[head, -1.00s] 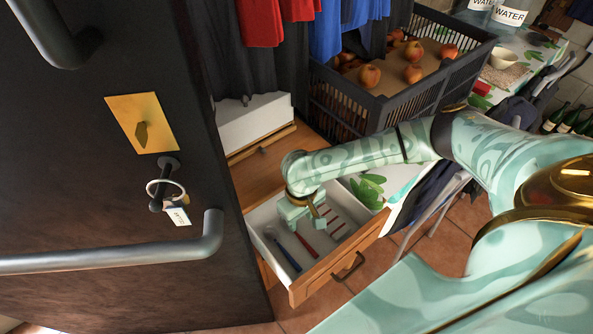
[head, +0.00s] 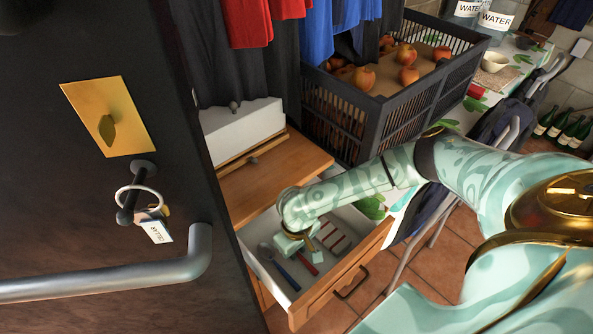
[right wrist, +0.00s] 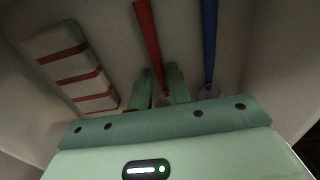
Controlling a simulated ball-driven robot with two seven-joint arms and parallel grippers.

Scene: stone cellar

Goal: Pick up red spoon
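The red spoon lies in the open drawer; its red handle shows in the head view (head: 307,264) and in the right wrist view (right wrist: 147,35). My right gripper (head: 303,250) is down in the drawer at the spoon's far end. In the right wrist view my two fingers (right wrist: 162,88) stand apart, one on each side of the spoon, near the pale end below the red handle. I see no clear grip on it. My wrist and gripper hide part of the spoon in the head view. My left gripper is not in view.
A blue spoon (head: 286,275) lies left of the red one in the drawer (head: 318,290). A white block with red stripes (right wrist: 72,68) lies on the other side. A dark crate of apples (head: 372,120) stands behind. A dark door with a handle (head: 110,275) fills the left.

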